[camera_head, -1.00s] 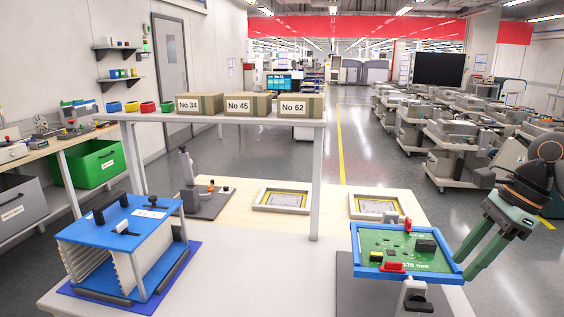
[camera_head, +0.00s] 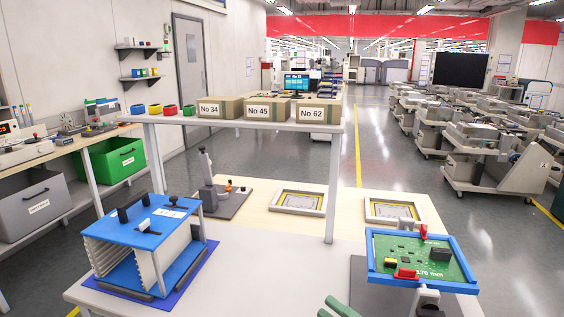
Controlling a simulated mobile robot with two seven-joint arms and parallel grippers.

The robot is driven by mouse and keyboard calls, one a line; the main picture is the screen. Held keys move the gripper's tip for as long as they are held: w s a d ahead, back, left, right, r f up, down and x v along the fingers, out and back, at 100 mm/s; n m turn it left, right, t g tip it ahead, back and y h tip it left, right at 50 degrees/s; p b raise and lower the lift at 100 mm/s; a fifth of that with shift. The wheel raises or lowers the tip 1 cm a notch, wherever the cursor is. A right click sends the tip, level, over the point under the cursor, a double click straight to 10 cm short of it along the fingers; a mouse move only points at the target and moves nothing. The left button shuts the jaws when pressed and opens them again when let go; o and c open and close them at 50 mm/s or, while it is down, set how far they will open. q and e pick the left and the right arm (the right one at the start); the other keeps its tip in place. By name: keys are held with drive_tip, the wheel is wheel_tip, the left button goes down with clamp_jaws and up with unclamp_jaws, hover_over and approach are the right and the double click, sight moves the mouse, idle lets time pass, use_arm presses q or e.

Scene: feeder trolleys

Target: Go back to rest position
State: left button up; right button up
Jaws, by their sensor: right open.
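The tips of my right gripper (camera_head: 335,306) show as green fingers at the bottom edge, left of the blue board frame (camera_head: 400,276). They are open, a little apart, with nothing seen between them; the rest of this gripper is out of view. The blue frame stands on a holder and carries a green circuit board (camera_head: 405,257) with red clips. My left gripper is not in view.
A blue rack (camera_head: 152,238) stands on the table at the left. A shelf (camera_head: 255,124) with boxes and colored bins crosses above the table. Two framed trays (camera_head: 297,200) lie behind. The white table middle (camera_head: 270,270) is clear.

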drive_tip(key=s+d+f+m+t+h, duration=0.1)
drive_tip(key=s+d+f+m+h, duration=0.2)
drive_tip(key=f+m+h, duration=0.5)
drive_tip(key=s+d+f+m+t+h, duration=0.1)
drive_tip(key=s+d+f+m+h, duration=0.3)
drive_tip(key=f+m, duration=0.65)
drive_tip(key=s+f+m+g+h+p, duration=0.1)
drive_tip(key=s+f+m+g+h, duration=0.2)
drive_tip(key=s, duration=1)
wheel_tip(320, 180, down, 7)
drive_tip(key=m+g, duration=0.2)
drive_tip(key=m, duration=0.3)
drive_tip(key=shift+d+r, duration=0.1)
drive_tip(key=shift+d, duration=0.1)
